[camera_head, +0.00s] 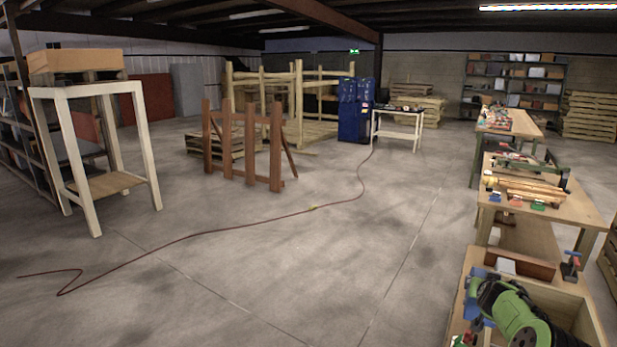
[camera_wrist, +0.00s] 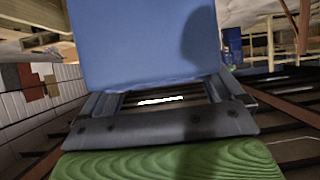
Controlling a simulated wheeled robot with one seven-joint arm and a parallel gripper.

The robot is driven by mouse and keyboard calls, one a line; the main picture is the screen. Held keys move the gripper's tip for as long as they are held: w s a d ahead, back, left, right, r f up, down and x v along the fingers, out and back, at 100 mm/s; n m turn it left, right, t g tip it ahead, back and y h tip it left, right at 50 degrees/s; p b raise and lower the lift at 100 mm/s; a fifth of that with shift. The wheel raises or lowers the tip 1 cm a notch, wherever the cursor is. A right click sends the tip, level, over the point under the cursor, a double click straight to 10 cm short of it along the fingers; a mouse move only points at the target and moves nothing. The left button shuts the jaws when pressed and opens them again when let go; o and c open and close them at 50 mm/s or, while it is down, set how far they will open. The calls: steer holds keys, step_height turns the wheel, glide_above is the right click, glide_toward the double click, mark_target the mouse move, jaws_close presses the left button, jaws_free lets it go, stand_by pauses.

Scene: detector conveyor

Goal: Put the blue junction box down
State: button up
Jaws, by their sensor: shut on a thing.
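The blue junction box (camera_wrist: 145,40) fills the upper middle of the wrist view, with a plain blue face and a dark shadow on its right side. My gripper (camera_wrist: 163,97) is shut on it, with one dark grey finger at each side of its near edge. The box's far end is cut off by the frame. No support shows touching the box.
The wrist view is upside down. A white-framed stand (camera_head: 95,92) is at left. A red cable (camera_head: 210,233) crosses the otherwise open floor.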

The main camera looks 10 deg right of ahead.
steer(key=w+a+f+n+t+y+b, duration=0.15)
steer(key=a+f+b, duration=0.25)
steer(key=a+f, duration=0.65)
steer(key=w+a+f+n+t+y+b, duration=0.1)
steer(key=a+f+n+y+b, duration=0.2)
steer(key=a+f, duration=0.8)
steer(key=s+a+f+n+b, duration=0.1)
steer(key=s+a+f+b, duration=0.15)
steer(key=a, duration=0.55)
steer(key=s+a+f+n+b, duration=0.1)
steer(key=s+a+f+b, duration=0.15)
steer(key=a, duration=0.45)
steer(key=s+a+f+n+y+b, duration=0.1)
steer(key=s+a+f+y, duration=0.15)
steer(key=s+a, duration=0.45)
steer(key=s+r+p, duration=0.7)
steer(key=r+p, duration=0.2)
steer(key=p, duration=0.2)
steer(key=shift+r+y, duration=0.3)
steer(key=shift+r, duration=0.05)
steer(key=shift+d, duration=0.1)
steer(key=shift+s+f, duration=0.1)
